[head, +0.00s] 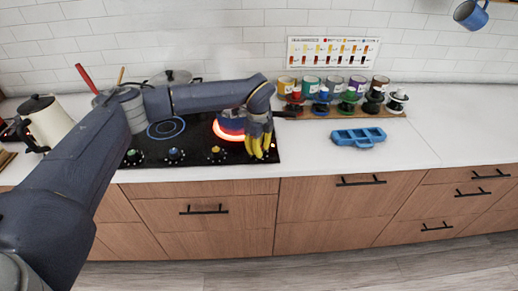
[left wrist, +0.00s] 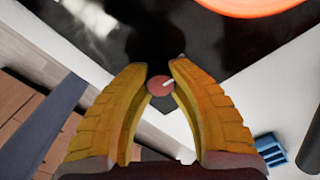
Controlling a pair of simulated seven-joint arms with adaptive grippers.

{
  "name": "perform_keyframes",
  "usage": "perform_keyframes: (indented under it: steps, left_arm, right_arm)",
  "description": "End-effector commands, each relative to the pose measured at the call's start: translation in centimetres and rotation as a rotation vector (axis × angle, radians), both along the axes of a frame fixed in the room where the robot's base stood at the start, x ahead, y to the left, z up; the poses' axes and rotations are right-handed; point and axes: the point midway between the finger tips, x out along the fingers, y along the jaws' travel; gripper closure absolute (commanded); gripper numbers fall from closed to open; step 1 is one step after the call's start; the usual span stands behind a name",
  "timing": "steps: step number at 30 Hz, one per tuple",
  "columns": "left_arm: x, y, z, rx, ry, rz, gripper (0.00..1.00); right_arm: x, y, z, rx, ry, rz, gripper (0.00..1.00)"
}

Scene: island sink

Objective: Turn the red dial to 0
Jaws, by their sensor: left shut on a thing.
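The red dial (left wrist: 159,86) shows in the left wrist view between the fingertips of my left gripper (left wrist: 160,75). It is a small round knob with a pale pointer mark slanting to the upper right. My yellow fingers are closed on its two sides. In the head view my left gripper (head: 262,146) points down at the front right corner of the black cooktop (head: 200,165) and hides the dial. No printed scale around the dial can be read. My right gripper is in neither view.
Other dials, green (head: 131,154), blue (head: 174,154) and yellow (head: 216,152), line the cooktop's front. A blue tray (head: 358,137) lies on the counter to the right.

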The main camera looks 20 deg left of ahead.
Motion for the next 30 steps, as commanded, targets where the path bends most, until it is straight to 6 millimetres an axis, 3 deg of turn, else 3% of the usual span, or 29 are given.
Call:
perform_keyframes:
  steps: [12,27,28,30]
  left_arm:
    - [-0.11,-0.03,-0.11,0.001,0.004,0.148,1.00]
    - [-0.12,-0.05,-0.12,0.000,0.004,0.163,1.00]
    - [-0.12,-0.05,-0.12,0.000,0.004,0.163,0.78]
    - [-0.11,-0.05,-0.12,0.000,0.004,0.163,0.70]
  right_arm:
    - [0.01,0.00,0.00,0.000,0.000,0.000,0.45]
    - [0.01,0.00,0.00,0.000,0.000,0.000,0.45]
    - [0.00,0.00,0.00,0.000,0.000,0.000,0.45]
    - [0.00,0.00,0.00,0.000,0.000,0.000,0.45]
